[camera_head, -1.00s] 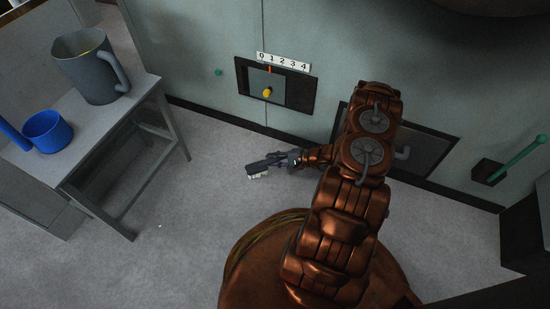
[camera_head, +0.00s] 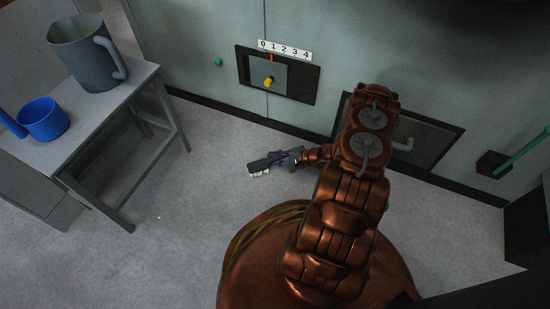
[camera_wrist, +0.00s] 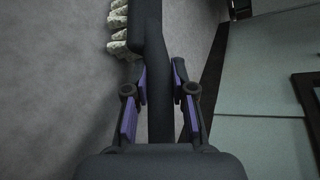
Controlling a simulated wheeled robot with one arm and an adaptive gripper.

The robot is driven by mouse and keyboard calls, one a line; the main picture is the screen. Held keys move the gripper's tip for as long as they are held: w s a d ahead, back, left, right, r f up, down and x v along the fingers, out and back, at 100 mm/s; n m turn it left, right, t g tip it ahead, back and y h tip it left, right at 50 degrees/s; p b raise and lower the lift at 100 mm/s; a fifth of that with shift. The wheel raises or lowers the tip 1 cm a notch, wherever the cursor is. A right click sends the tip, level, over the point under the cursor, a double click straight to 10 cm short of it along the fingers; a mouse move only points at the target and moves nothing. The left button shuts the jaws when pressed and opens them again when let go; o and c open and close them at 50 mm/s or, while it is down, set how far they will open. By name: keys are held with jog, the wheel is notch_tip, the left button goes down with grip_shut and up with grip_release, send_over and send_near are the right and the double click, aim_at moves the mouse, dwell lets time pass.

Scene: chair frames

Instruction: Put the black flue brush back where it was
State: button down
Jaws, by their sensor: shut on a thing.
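The black flue brush (camera_head: 262,163) is in my gripper (camera_head: 289,158), held out to the left of my arm over the grey floor. Its dark head points left and pale bristles face down. In the wrist view, the dark handle of the brush (camera_wrist: 160,110) runs between the two purple-padded fingers of my gripper (camera_wrist: 161,88), which is shut on it. The clumped pale bristles (camera_wrist: 118,30) show at the top left. The far end of the brush is cut off by the wrist view's top edge.
A grey table (camera_head: 132,95) at left carries a grey jug (camera_head: 85,60) and a blue pot (camera_head: 43,119). The wall has a numbered panel (camera_head: 270,80) with a yellow knob. A black wall box (camera_head: 492,163) with a green rod (camera_head: 522,150) is at right. Floor between table and arm is clear.

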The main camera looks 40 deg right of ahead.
jog(key=shift+f, duration=0.55)
jog(key=c, duration=0.9)
grip_release()
jog(key=v, duration=1.2)
jog(key=shift+s, duration=0.15)
